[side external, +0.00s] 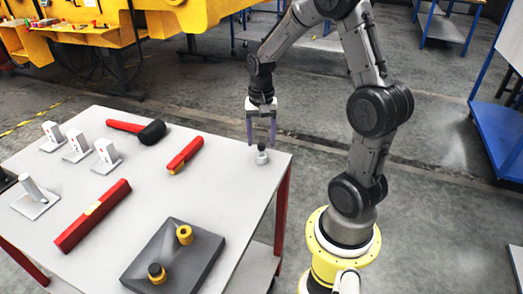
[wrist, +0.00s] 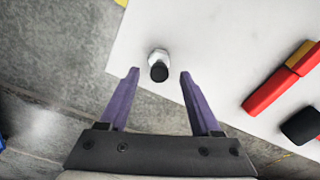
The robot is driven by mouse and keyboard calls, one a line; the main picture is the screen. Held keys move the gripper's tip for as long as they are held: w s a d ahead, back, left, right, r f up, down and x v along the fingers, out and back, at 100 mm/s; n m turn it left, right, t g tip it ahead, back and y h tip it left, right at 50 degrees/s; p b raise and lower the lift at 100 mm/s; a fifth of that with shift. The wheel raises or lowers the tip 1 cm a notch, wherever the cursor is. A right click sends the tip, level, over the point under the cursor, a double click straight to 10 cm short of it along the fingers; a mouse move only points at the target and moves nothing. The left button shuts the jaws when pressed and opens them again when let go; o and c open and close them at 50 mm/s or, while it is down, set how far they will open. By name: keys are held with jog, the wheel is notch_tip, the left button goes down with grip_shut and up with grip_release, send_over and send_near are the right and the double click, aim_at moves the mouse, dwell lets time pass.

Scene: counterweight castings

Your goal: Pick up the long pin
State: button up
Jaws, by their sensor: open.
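A small upright pin-like piece (side external: 262,157) with a light grey body and a dark top stands near the far right corner of the table. I cannot tell for sure that it is the long pin. My gripper (side external: 261,143) points down, open and empty, with its purple fingertips close above this piece. In the wrist view the piece (wrist: 158,58) shows between and slightly beyond the two fingertips (wrist: 159,72), apart from both. A grey cylinder (side external: 31,187) stands tilted on a flat plate at the left of the table.
On the light table (side external: 215,195) lie a red-handled mallet (side external: 150,132), a short red bar (side external: 185,155) and a long red bar (side external: 93,215). A dark block (side external: 190,262) carries two yellow collars. Several white stands (side external: 77,147) are at the left. The table edge is close to the gripper.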

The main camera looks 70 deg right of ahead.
aim_at(261, 153)
jog(key=shift+f, duration=1.35)
grip_shut()
